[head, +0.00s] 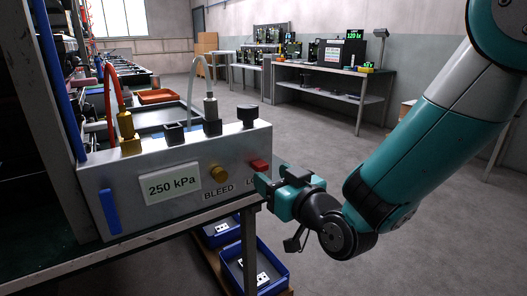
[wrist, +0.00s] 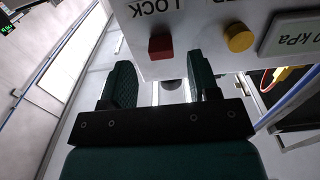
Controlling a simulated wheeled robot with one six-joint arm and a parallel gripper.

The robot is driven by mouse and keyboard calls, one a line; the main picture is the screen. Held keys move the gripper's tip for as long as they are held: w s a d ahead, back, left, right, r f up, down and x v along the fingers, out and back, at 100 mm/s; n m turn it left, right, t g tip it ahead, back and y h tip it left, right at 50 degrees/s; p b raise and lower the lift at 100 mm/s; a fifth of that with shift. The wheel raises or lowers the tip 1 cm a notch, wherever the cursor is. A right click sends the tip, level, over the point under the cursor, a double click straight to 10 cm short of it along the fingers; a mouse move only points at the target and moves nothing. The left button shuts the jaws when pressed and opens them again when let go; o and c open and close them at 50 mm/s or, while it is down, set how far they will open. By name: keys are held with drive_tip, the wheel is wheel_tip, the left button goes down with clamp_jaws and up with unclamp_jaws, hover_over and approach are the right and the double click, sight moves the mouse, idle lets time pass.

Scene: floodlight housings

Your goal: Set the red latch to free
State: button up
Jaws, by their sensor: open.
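The red latch (head: 259,165) is a small red block on the front face of the grey pressure box (head: 150,210), near its right end. In the wrist view the red latch (wrist: 161,46) shows below an upside-down "LOCK" label. My gripper (head: 268,184) is just right of and below the latch in the head view, and covers part of its label. In the wrist view my gripper (wrist: 162,82) is open, with one dark green finger on each side of the latch's line. Nothing is between the fingers. I cannot tell whether a finger touches the box.
A brass BLEED knob (head: 218,173) sits left of the latch, beside a "250 kPa" display (head: 172,184) and a blue handle (head: 110,211). Hoses and fittings stand on top of the box. Blue bins (head: 252,272) are below the bench. Open floor lies to the right.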

sight(264, 171)
drive_tip(key=shift+p+x, duration=0.85)
drive_tip(key=shift+x, duration=1.25)
drive_tip(key=shift+c, duration=0.4)
